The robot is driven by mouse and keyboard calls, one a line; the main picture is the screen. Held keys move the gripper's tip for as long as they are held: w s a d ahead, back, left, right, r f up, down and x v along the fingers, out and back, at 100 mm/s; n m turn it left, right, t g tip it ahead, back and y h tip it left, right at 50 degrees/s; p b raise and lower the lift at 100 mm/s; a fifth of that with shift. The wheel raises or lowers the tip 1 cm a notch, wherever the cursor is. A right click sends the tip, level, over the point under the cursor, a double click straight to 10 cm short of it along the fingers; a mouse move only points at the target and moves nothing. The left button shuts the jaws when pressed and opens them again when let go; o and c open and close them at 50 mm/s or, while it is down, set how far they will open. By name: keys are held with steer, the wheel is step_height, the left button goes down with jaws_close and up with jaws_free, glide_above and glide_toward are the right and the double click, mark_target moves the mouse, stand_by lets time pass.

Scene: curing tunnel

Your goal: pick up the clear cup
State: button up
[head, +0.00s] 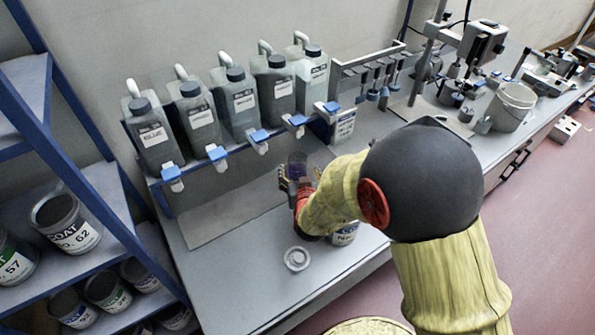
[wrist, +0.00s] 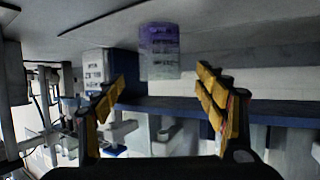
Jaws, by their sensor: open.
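The clear cup (head: 297,163) stands on the bench below the row of jugs, with purple showing in it. In the wrist view, which looks upside down, the cup (wrist: 160,52) hangs from the top, purple at its upper end. My gripper (wrist: 162,78) is open and empty, its yellow-padded fingers on either side of the picture. The cup shows between the finger directions, a little beyond the tips, and appears untouched. In the head view my gripper (head: 293,186) is right at the near side of the cup, and my arm hides part of it.
Several grey jugs (head: 242,104) with blue-handled taps (head: 260,137) stand on a shelf behind the cup. A white labelled can (head: 345,234) is partly hidden by my arm. A round grey lid (head: 297,258) lies on the bench. The bench front left is clear.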

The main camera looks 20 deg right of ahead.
mark_target(299, 167)
steer(key=b+x, duration=0.1)
steer(key=x, duration=0.5)
steer(key=shift+r, duration=0.1)
steer(key=shift+w+d+b, duration=0.15)
steer(key=shift+w+b, duration=0.2)
steer(key=shift+w, duration=0.35)
steer(key=c, duration=1.5)
steer(key=shift+o, duration=0.2)
